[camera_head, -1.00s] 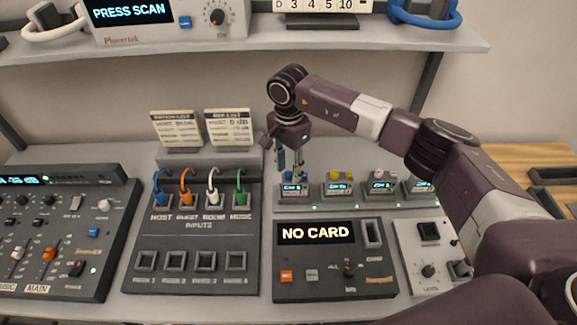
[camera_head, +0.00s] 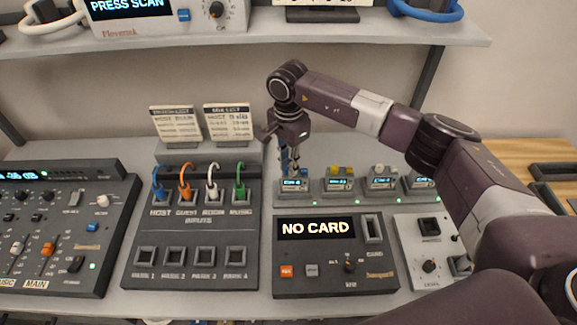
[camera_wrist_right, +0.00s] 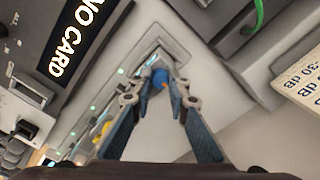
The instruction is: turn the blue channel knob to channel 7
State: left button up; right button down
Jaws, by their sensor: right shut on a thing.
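The blue channel knob (camera_wrist_right: 160,77) shows between the fingertips in the right wrist view. My right gripper (camera_wrist_right: 161,98) points down at it and is shut on it. In the head view the right gripper (camera_head: 290,168) stands over the leftmost unit of the receiver row, and its fingers mostly hide the knob. The small lit display (camera_head: 294,185) of that unit is just in front of the fingers; its channel digit is too small to read surely. My left gripper is not in view.
A "NO CARD" recorder (camera_head: 335,275) sits in front. Colored cables plug into the input panel (camera_head: 195,225) at left. A shelf (camera_head: 280,45) runs above.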

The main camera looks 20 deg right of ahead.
jog(key=shift+w+f+m+b, duration=0.1)
jog(key=shift+f+m+b, duration=0.2)
jog(key=shift+m+b, duration=0.65)
jog(key=shift+r+m+b, duration=0.25)
jog(key=shift+m+b, duration=0.4)
jog(key=shift+m, duration=0.4)
jog(key=c, duration=1.8)
grip_release()
jog(key=shift+r, duration=0.1)
notch_tip(320, 180, up, 12)
jog(key=shift+f, duration=0.1)
